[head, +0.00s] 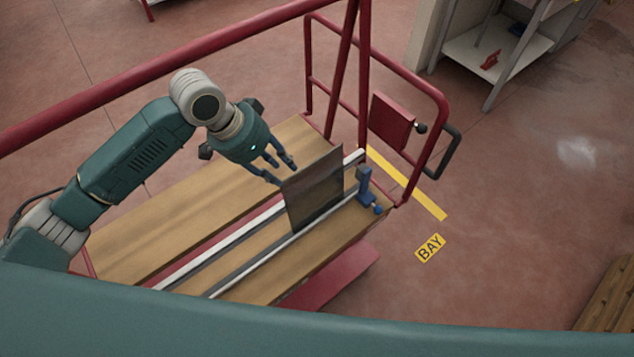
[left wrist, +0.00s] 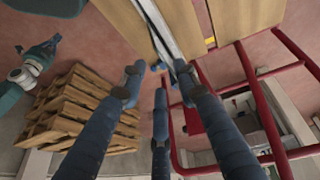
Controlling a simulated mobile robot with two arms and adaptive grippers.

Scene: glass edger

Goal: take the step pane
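The step pane (head: 314,190) is a dark, see-through sheet standing on edge, slightly tilted, between the pale rails of a wooden-topped cart (head: 150,240) in the head view. My left gripper (head: 280,175) is just left of the pane's upper left edge, its fingers spread and nothing held. I cannot tell whether a fingertip touches the pane. In the left wrist view the open fingers (left wrist: 160,80) point toward the cart's rail, and the pane is not clear there. A teal arm end, apparently my right gripper (left wrist: 42,50), shows small at the left; its fingers are unclear.
A blue clamp (head: 366,188) stands by the pane's right side. Red cart railing (head: 440,105) rises behind and right, with a red box (head: 391,121) on it. Floor near the yellow BAY sign (head: 430,248) is clear.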

